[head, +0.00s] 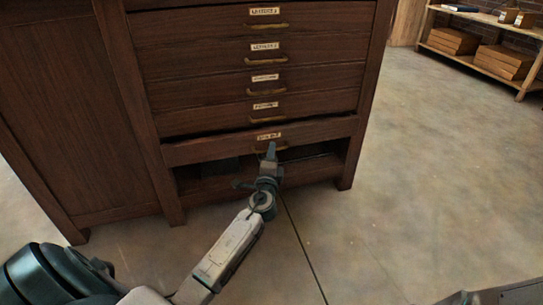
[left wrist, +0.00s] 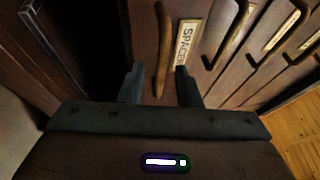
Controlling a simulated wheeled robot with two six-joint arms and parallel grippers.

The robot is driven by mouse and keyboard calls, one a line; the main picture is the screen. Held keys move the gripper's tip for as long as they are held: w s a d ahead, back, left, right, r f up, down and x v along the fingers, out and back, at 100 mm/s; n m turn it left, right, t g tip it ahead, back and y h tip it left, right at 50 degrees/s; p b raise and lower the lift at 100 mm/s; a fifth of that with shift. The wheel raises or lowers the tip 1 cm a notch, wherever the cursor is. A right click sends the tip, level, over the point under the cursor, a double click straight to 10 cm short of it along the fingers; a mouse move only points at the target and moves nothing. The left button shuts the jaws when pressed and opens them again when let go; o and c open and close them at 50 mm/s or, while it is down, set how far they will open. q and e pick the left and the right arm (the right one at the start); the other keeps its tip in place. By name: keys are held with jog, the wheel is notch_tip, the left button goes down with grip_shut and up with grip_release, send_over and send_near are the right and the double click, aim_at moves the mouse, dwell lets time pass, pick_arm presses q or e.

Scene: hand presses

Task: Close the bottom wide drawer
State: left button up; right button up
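The bottom wide drawer (head: 210,150) is the lowest of several wide drawers in the dark wooden cabinet. It stands out a little from the cabinet, with a dark gap above its front. It has a pale label (head: 269,136) and a brass handle, which shows in the left wrist view (left wrist: 162,45) beside the label reading "SPACER". My left gripper (head: 270,155) is at the middle of the drawer front and covers part of the handle. In the left wrist view its fingers (left wrist: 160,87) are spread, one each side of the handle's line. I cannot tell whether they touch it.
An open dark space (head: 215,170) lies below the drawer, between the cabinet's legs. The upper drawers (head: 200,75) look flush. A low shelf with wooden boxes (head: 500,60) stands at the back right. The concrete floor (head: 420,170) right of the cabinet is clear.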

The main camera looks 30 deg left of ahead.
aim_at(268, 145)
pick_arm(q)
jog(key=shift+w, duration=0.15)
grip_shut()
jog(key=w+a, duration=0.1)
jog(key=w+a+b, duration=0.1)
jog(key=a, duration=0.1)
jog(key=shift+w+a, duration=0.1)
jog(key=shift+w, duration=0.2)
jog(key=shift+r, duration=0.1)
jog(key=shift+c, duration=1.3)
grip_release()
jog(key=shift+o, duration=1.3)
jog(key=shift+w+a, duration=0.1)
